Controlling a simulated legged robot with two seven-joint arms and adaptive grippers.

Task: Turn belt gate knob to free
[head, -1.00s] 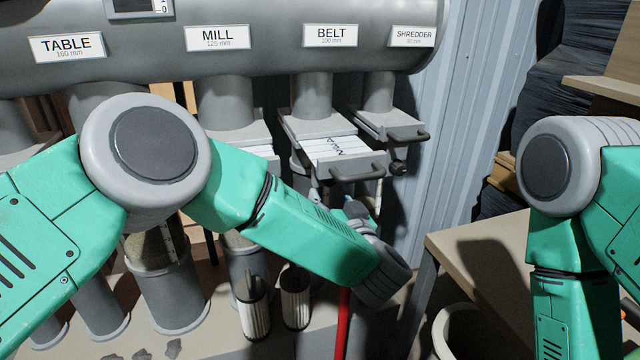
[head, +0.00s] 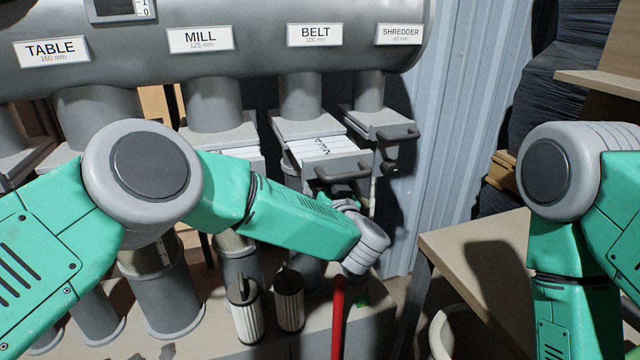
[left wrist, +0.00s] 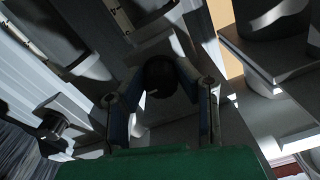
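The belt gate (head: 322,148) is a pale slide plate under the BELT label (head: 314,35), with a dark bar handle (head: 343,170) in front. My left gripper (head: 345,200) is just below that handle, partly hidden by my own wrist. In the left wrist view, a dark round knob (left wrist: 160,78) sits between the fingertips of my left gripper (left wrist: 163,85). The fingers flank it on both sides; I cannot tell whether they touch it. The head view does not show this knob clearly. My right gripper is out of view; only its arm shows.
The shredder gate (head: 378,122), with its own handle and knob (head: 388,167), is close on the right. A red pole (head: 338,315) and two ribbed filter cylinders (head: 289,300) stand below my left arm. A table (head: 480,240) is on the right.

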